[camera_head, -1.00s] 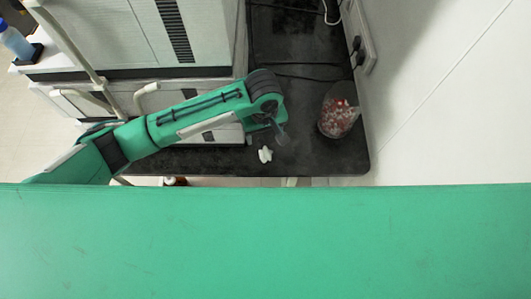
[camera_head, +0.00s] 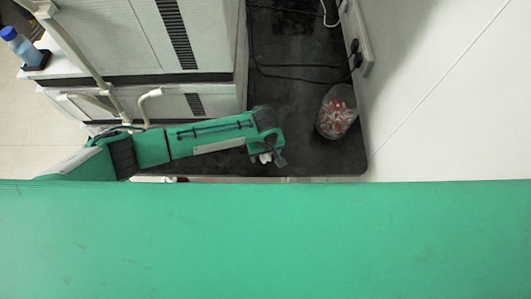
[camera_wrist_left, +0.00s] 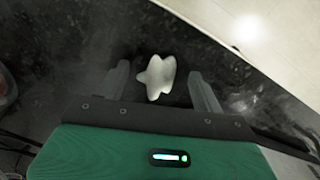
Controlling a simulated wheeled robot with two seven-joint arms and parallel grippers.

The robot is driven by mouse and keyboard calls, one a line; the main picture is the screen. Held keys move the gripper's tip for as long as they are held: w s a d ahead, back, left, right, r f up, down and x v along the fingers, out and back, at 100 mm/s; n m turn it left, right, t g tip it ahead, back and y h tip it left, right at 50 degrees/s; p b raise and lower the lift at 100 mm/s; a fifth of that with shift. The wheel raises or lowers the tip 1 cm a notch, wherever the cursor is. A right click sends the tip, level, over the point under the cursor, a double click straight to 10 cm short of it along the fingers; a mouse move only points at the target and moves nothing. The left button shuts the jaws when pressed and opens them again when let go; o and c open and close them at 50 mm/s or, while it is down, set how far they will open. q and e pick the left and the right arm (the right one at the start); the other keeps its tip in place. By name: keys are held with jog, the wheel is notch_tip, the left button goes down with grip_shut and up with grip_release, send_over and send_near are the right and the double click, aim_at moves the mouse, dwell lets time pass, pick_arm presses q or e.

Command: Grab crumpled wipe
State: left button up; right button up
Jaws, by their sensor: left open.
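The crumpled wipe (camera_wrist_left: 157,77) is a small white lumpy piece on the black worktop. In the left wrist view it lies between the two fingers of my left gripper (camera_wrist_left: 162,85), which is open, with a gap to each finger. In the head view only a bit of the wipe (camera_head: 264,158) shows beside the left gripper (camera_head: 274,161), and my left wrist hides the rest. I cannot tell how high the fingers are above the worktop. My right gripper is not seen.
A clear bag with red and white contents (camera_head: 337,116) stands on the worktop (camera_head: 310,160) to the right. Black cables (camera_head: 300,73) run behind it. A white machine (camera_head: 205,60) stands at the back left. The worktop's front edge is close to the wipe.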

pick_arm(q)
jog(key=shift+f, duration=0.15)
jog(key=c, duration=1)
jog(key=shift+c, duration=0.2)
